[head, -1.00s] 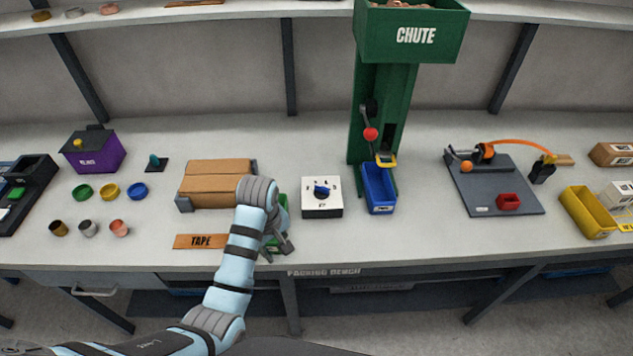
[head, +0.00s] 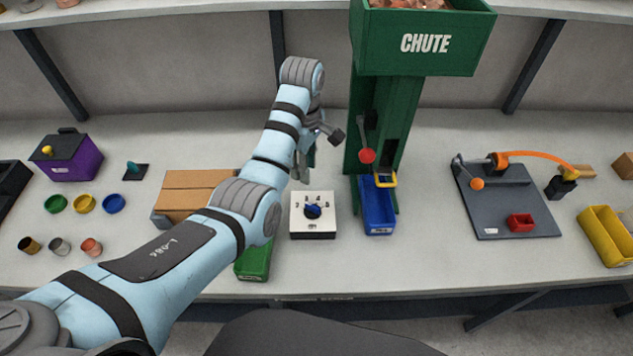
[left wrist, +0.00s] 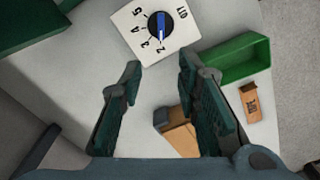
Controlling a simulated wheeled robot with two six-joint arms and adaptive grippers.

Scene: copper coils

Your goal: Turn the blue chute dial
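The blue dial (head: 312,211) sits on top of a white box (head: 299,229) with numbers printed around it, left of the blue bin. In the left wrist view the dial (left wrist: 160,27) shows at the top, and its blue bar lines up near the 2. My left gripper (head: 322,143) is above the bench, on the far side of the dial box and apart from it. In the left wrist view its two fingers (left wrist: 172,72) are spread with nothing between them. My right gripper is not in view.
The green chute (head: 423,45) with a red-knobbed lever (head: 367,156) stands close right of my left gripper. A blue bin (head: 377,217) is under it. A green bin (head: 254,262) and a cardboard box (head: 186,190) lie left of the dial box.

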